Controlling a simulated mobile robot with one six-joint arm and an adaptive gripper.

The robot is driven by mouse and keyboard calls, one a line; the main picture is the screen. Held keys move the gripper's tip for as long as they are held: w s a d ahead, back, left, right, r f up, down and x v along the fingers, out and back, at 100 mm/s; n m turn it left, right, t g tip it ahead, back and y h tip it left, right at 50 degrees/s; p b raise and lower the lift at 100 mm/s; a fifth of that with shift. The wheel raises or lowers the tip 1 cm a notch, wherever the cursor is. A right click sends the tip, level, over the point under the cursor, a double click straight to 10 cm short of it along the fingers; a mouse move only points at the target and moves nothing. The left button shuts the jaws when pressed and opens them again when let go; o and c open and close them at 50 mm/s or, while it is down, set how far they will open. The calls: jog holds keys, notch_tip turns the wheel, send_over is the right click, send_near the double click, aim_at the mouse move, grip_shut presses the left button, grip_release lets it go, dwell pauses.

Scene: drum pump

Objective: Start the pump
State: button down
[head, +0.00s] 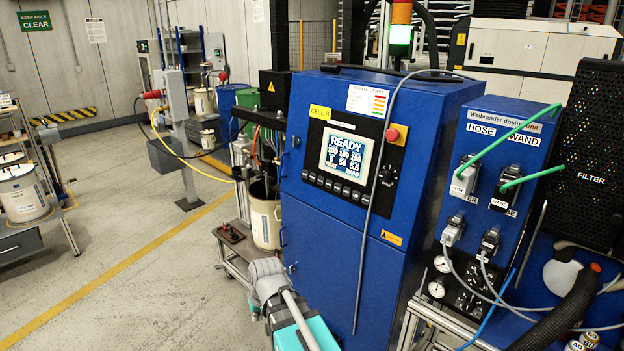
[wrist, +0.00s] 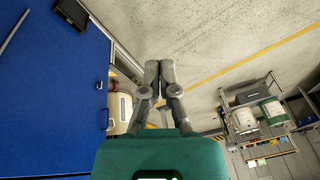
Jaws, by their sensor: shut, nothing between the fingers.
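A tall blue cabinet (head: 400,135) stands in the middle of the head view. Its lit screen (head: 347,160) reads READY over rows of numbers. A row of dark keys (head: 335,187) runs below the screen. A red round button (head: 392,134) and a black knob (head: 388,174) are at the screen's right. Left of the cabinet, a cart carries a white drum (head: 265,222) with pump parts and hoses above it, and a small box with red controls (head: 230,233). In the wrist view my gripper (wrist: 160,66) is shut and empty, apart from the drum (wrist: 119,112) at its left.
My arm shows at the head view's bottom, in front of the cabinet. A blue panel (head: 528,120) labelled HOSE and WAND, with cables and green hoses, stands right. A grey cable hangs across the cabinet front.

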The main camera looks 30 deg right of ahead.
aim_at(313, 177)
jog(key=w+d+r+m+t+y, duration=0.15)
jog(key=w+r+t, duration=0.35)
jog(key=w, duration=0.6)
jog(key=w+d+r+m+t+y, duration=0.1)
jog(key=w+d+r+m+t, duration=0.3)
jog(key=w, duration=0.8)
jog(key=w+d+r+m+t+h, duration=0.2)
jog(key=w+d+r+m+h, duration=0.2)
jog(key=d, duration=0.5)
jog(key=w+d+r+m+t+h, duration=0.3)
jog(key=w+d+r+m+h, duration=0.2)
jog(key=d+r+m+h, duration=0.2)
jog(key=shift+d+m+h, duration=0.85)
jog(key=shift+d+m, duration=0.1)
jog(key=shift+d, duration=0.15)
jog(key=shift+w, duration=0.15)
jog(key=shift+w+d+f+b, duration=0.3)
jog(key=shift+w+d, duration=0.2)
jog(key=shift+d, duration=0.85)
jog(key=shift+w+d+f+b, duration=0.2)
jog(key=shift+w+d, duration=0.25)
jog(key=shift+d, duration=0.9)
jog(key=shift+w+d+f+b, duration=0.2)
jog(key=shift+w+d+f, duration=0.25)
jog(key=shift+d, duration=0.9)
